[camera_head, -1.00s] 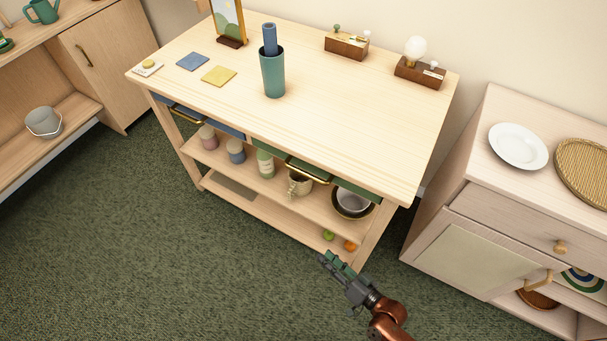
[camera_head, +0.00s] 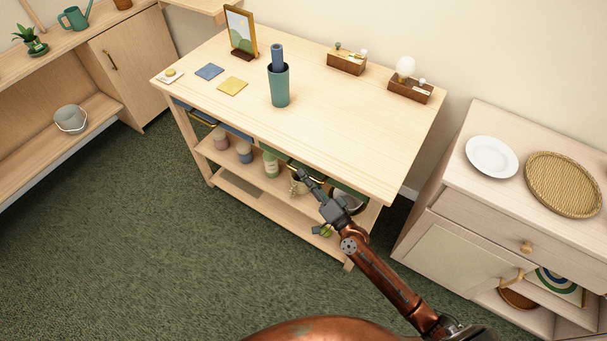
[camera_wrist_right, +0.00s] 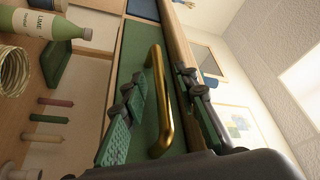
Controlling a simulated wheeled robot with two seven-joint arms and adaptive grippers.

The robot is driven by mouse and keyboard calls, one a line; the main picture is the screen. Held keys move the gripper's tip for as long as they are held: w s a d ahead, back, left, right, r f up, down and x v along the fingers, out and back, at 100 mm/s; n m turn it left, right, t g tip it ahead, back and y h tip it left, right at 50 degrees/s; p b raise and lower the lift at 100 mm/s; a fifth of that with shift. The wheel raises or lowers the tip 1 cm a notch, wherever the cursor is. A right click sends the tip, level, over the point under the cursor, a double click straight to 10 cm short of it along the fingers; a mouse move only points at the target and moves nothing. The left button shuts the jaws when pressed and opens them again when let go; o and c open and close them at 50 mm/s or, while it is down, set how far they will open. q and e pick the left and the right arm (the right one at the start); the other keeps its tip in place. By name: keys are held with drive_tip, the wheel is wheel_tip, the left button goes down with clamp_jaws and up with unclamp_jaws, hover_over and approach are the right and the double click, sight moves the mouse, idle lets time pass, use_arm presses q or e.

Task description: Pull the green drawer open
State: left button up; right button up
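The green drawer (camera_wrist_right: 132,62) sits under the wooden tabletop (camera_head: 330,110), its front apparently flush. Its brass bar handle (camera_wrist_right: 163,105) stands out clearly in the right wrist view. My right gripper (camera_head: 302,174) is at the drawer front in the head view and partly covers it. In the right wrist view my right gripper (camera_wrist_right: 165,92) is open, with its padded fingers on either side of the handle. I cannot tell whether a finger touches the handle. My left gripper is not in view.
The shelf below holds jars, a green bottle (camera_head: 270,163) and a mug. A teal cup (camera_head: 279,88) with a blue roll stands on the tabletop. A cabinet (camera_head: 440,245) with a white plate stands at the right. Carpet in front is clear.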

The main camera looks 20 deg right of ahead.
drive_tip(key=shift+w+a+r, duration=0.1)
drive_tip(key=shift+w+a, duration=0.05)
drive_tip(key=shift+w, duration=0.4)
clamp_jaws()
drive_tip(key=shift+a, duration=0.15)
drive_tip(key=shift+s, duration=0.2)
